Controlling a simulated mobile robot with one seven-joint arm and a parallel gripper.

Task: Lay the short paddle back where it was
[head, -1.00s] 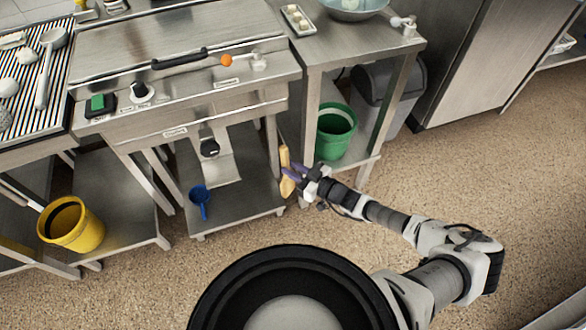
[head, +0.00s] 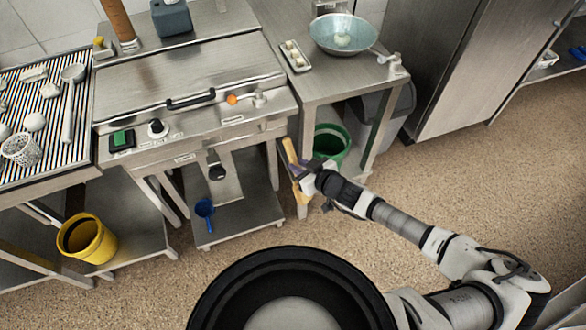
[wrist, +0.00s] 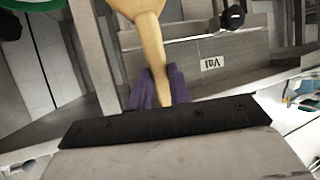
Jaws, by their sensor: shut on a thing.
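The short paddle is pale yellow wood (head: 289,150). My gripper (head: 299,169), with purple fingers, is shut on it. In the head view the paddle stands tilted, its upper part showing above the fingers, just right of the griddle unit's front corner. In the wrist view the paddle (wrist: 150,38) widens toward the top edge, and its narrow part runs down between the purple fingers (wrist: 157,88). My wrist hides part of the paddle's lower end.
The steel griddle unit (head: 190,80) and a side table (head: 325,82) with a bowl (head: 343,34) stand close by. A green bucket (head: 331,143) is behind my gripper. A blue scoop (head: 204,208) lies on the low shelf. Open floor lies to the right.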

